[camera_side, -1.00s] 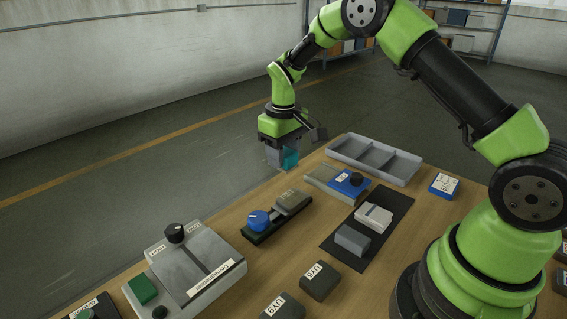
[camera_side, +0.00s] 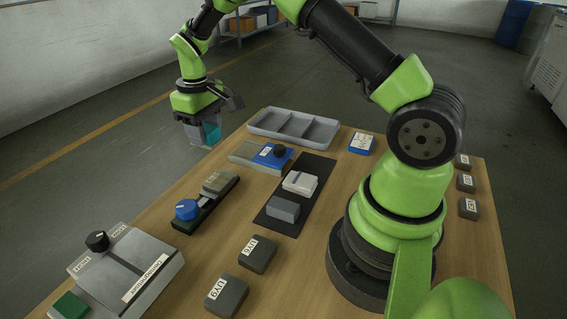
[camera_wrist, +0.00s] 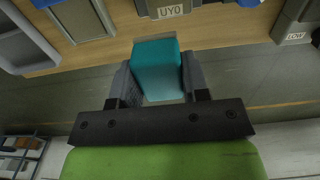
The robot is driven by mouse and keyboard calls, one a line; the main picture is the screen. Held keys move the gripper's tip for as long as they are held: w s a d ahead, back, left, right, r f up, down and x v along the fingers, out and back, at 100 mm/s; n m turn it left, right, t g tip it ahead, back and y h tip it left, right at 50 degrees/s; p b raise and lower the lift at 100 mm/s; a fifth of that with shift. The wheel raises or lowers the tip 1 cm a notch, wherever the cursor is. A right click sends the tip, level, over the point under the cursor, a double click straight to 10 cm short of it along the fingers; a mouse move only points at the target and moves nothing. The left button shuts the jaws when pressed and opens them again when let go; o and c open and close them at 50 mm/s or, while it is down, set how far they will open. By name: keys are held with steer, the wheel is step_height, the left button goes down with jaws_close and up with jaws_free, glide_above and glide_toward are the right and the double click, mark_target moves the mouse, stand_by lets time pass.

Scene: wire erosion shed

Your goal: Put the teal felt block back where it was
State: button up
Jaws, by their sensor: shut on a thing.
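The teal felt block (camera_side: 213,134) is held between the fingers of my gripper (camera_side: 203,132), out past the far left edge of the table and above the floor. In the wrist view the teal block (camera_wrist: 156,72) sits between both fingers of my gripper (camera_wrist: 157,82), which touch its sides. The block is clear of the table. No marked place for the block can be made out with certainty.
A grey compartment tray (camera_side: 333,133) lies at the table's far edge. A large knobbed unit (camera_side: 155,253) stands front left.

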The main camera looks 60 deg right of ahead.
steer(key=s+d, duration=0.7)
steer(key=d, duration=0.2)
glide_above(314, 165)
step_height(314, 165, down, 6)
steer(key=shift+r, duration=0.1)
steer(key=shift+f, duration=2.45)
steer(key=o, duration=0.8)
steer(key=shift+f, duration=0.15)
